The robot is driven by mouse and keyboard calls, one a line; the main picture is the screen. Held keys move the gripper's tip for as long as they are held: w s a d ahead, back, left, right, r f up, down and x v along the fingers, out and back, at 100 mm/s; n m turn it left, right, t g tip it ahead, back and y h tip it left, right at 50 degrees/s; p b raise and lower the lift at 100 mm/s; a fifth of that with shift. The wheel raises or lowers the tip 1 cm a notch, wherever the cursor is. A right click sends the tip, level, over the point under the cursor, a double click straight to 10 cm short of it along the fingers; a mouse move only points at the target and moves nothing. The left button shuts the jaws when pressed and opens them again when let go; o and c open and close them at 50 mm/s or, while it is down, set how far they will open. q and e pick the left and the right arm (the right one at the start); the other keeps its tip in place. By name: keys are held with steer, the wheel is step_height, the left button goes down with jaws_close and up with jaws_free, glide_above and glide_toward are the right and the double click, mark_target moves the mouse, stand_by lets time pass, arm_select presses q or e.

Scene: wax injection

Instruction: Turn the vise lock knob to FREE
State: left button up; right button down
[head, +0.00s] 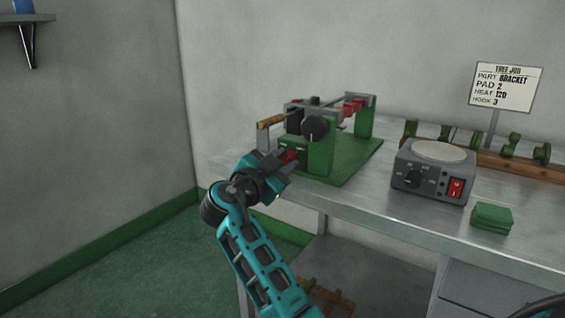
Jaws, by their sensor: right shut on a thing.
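The green vise fixture (319,158) stands at the back left of the metal bench. Its red lock knob (289,156) is low on the front face, below small pale markings too small to read. My right gripper (284,168) is at that face, shut on the red knob, and covers most of it. Which way the knob points cannot be told. A black round knob (315,127) sits higher on the fixture, clear of the gripper. My left gripper is not in view.
A grey heater box (433,172) with a dial and red switch stands to the right on the bench (374,205). Green pads (491,217) lie at its right. A job sign (503,87) and a wooden rack (520,166) are behind. A wooden-handled lever (271,121) rises above the gripper.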

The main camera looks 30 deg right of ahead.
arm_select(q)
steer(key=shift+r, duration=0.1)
arm_select(e)
steer(key=shift+n, duration=1.1)
steer(key=n+p, duration=0.1)
steer(key=n, duration=0.1)
steer(key=shift+r+n+p, duration=0.1)
steer(key=shift+n+p, duration=0.2)
steer(key=shift+n, duration=0.4)
steer(key=n+p, duration=0.3)
steer(key=n, duration=0.1)
steer(key=shift+r+g, duration=0.1)
steer(key=shift+g, duration=0.3)
steer(key=n+p, duration=0.2)
steer(key=n, duration=0.1)
steer(key=n+p, duration=0.2)
steer(key=shift+n, duration=0.4)
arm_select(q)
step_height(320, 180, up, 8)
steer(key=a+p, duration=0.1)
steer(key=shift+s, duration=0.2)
arm_select(e)
steer(key=shift+n, duration=0.8)
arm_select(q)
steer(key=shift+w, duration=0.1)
